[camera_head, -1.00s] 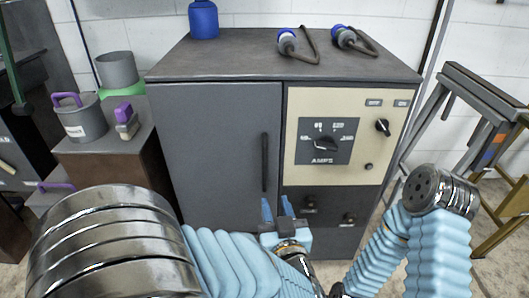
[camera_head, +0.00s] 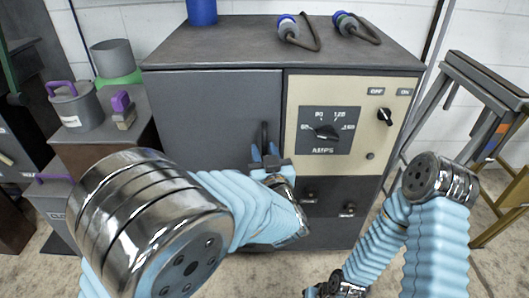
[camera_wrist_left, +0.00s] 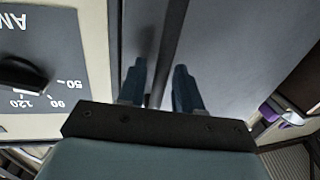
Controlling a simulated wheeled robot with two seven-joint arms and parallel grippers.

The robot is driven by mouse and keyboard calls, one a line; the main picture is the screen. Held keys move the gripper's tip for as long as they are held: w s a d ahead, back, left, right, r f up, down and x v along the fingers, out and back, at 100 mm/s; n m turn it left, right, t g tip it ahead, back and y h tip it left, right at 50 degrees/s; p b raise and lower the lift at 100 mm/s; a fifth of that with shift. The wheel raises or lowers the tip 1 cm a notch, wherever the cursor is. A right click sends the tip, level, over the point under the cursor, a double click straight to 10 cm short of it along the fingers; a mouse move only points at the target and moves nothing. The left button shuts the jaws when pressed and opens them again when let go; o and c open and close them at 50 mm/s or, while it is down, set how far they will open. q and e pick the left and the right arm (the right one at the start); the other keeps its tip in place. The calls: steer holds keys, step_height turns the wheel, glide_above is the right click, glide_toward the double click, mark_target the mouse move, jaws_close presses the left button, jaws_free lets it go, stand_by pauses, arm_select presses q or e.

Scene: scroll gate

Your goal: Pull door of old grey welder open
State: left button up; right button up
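The old grey welder (camera_head: 290,47) is a boxy grey cabinet in the middle of the head view. Its grey door (camera_head: 210,115) covers the left part of the front and looks closed. A dark vertical handle (camera_head: 264,132) sits near the door's right edge. My left gripper (camera_head: 264,155) is at the handle, its blue fingers apart on either side of it. In the left wrist view the handle (camera_wrist_left: 168,50) runs between the open fingertips (camera_wrist_left: 159,75); contact cannot be made out. My right gripper (camera_head: 335,288) is low at the bottom edge, partly cut off.
A cream panel (camera_head: 300,100) with an amps dial is right of the door. A bench (camera_head: 100,135) with pots is at left, a sawhorse-like stand (camera_head: 480,85) at right.

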arm_select(q)
steer(key=shift+w, duration=0.1)
jaws_close()
stand_by(0.4)
